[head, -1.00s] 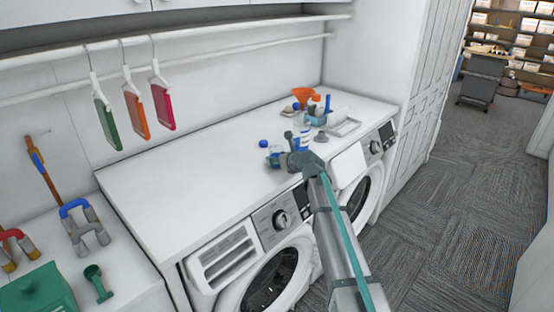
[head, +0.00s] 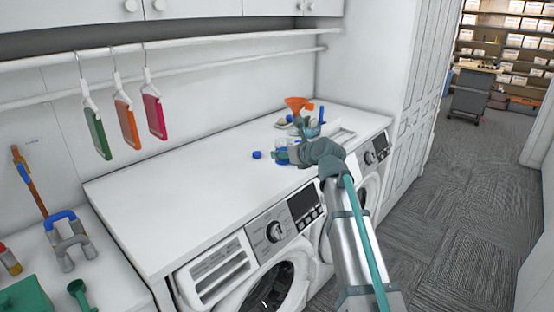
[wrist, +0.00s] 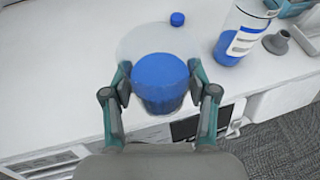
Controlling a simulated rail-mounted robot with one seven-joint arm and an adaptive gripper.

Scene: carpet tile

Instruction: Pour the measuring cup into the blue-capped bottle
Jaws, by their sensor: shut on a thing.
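The measuring cup (wrist: 160,84) appears as a clear vessel with blue contents in the wrist view, between my gripper's fingers. My gripper (wrist: 160,86) is shut on it, one finger on each side. In the head view my gripper (head: 288,155) is over the front of the white counter, largely hiding the cup. The bottle (wrist: 240,32), clear with a white label and blue liquid low inside, stands upright to the right of the cup and apart from it. Its top is cut off in the wrist view. A loose blue cap (wrist: 177,18) lies on the counter beyond the cup; it also shows in the head view (head: 257,155).
An orange funnel (head: 298,103), a teal caddy (head: 312,131) and a white tray (head: 343,139) stand toward the counter's right end. A small grey object (wrist: 276,42) is beside the bottle. The counter's left half (head: 170,190) is clear.

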